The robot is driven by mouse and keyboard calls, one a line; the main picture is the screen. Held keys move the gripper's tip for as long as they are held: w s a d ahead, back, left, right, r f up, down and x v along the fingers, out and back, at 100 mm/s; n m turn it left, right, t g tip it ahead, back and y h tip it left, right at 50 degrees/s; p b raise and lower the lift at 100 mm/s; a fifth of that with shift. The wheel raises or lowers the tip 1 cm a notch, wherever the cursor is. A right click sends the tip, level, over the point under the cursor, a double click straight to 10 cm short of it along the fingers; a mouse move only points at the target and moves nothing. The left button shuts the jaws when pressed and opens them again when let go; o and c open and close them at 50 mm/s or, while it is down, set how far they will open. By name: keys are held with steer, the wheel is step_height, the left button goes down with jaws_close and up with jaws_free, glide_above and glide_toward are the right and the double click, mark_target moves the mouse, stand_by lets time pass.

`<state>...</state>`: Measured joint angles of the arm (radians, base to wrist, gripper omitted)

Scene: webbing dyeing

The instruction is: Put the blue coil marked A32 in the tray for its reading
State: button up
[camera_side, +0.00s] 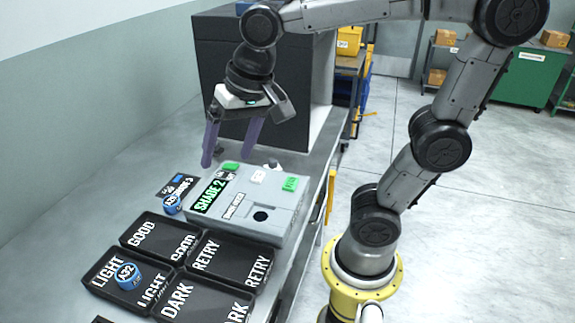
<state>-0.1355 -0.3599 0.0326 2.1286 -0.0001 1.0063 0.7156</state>
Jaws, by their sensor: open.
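The blue coil marked A32 (127,275) lies inside the tray labelled LIGHT (102,270). Beside it are trays labelled GOOD (143,233), RETRY (210,258) and DARK (180,296). The grey reading device (268,221) has a green-lettered display (211,195) that reads SHADE 2. My gripper (229,157) is open and empty, with its purple fingers apart above the far end of the device. It is well away from the A32 coil and touches nothing that I can see.
A second blue coil (171,203), its marking too small to read surely, sits by a dark card left of the device. A large dark box (255,75) stands behind my gripper. Another tray is cut off at the bottom edge. The bench's left side is clear.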

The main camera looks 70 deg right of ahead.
steer(key=s+d+f+n+t, duration=0.1)
steer(key=s+f+n, duration=0.1)
steer(key=s, duration=0.3)
steer(key=s+d+f+n, duration=0.2)
steer(key=s+n, duration=0.2)
steer(key=shift+s+d+n+t+h, duration=0.3)
steer(key=shift+s+t, duration=0.1)
stand_by(0.6)
